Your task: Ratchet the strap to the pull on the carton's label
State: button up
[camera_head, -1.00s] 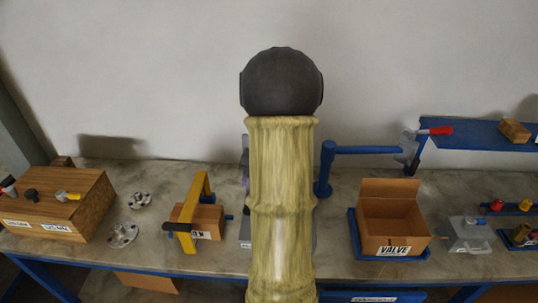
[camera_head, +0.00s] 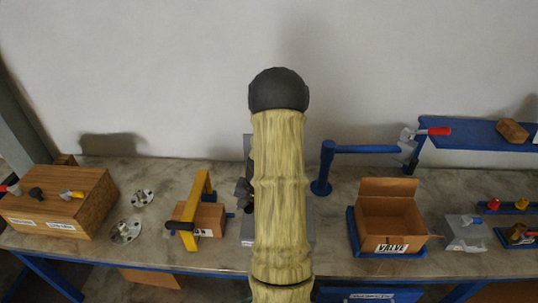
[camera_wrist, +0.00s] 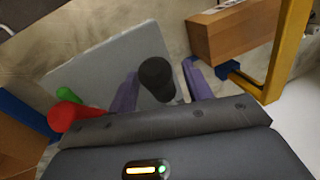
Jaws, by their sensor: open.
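A brown carton (camera_head: 211,218) with a white label (camera_head: 206,232) sits on the bench, left of my arm. A yellow strap frame (camera_head: 199,200) stands over it, with a dark round part low on its left and a small blue part (camera_head: 230,216) at the carton's right. In the wrist view, the carton (camera_wrist: 235,32) and yellow frame (camera_wrist: 290,45) are at upper right. My gripper (camera_wrist: 160,88) is open, its purple fingers on either side of a black knob (camera_wrist: 156,76) above a grey plate; contact is unclear. My arm hides much of this in the head view.
A grey plate (camera_head: 246,235) lies under my arm. Left are metal flanges (camera_head: 126,231) and a wooden box (camera_head: 85,203). Right are a blue post arm (camera_head: 350,149) and an open VALVE box (camera_head: 390,222). A red knob (camera_wrist: 62,116) is left of my fingers.

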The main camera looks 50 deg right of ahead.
jog(key=shift+c, duration=0.4)
jog(key=c, duration=1)
jog(key=shift+o, duration=0.5)
jog(key=f+b, duration=0.2)
jog(key=s+a+f+b, duration=0.1)
jog(key=f+b, duration=0.1)
jog(key=a+f+b, duration=0.1)
jog(key=f+b, duration=0.2)
jog(key=shift+s, duration=0.4)
jog(key=r+p, duration=0.2)
jog(key=w+d+r+p, duration=0.1)
jog(key=r+p, duration=0.2)
jog(key=r, duration=0.2)
jog(key=shift+w+d+p, duration=0.25)
jog(key=shift+d+p, duration=0.15)
jog(key=shift+c, duration=0.3)
jog(key=shift+w+d, duration=0.1)
jog(key=shift+f, duration=0.1)
jog(key=o, duration=1)
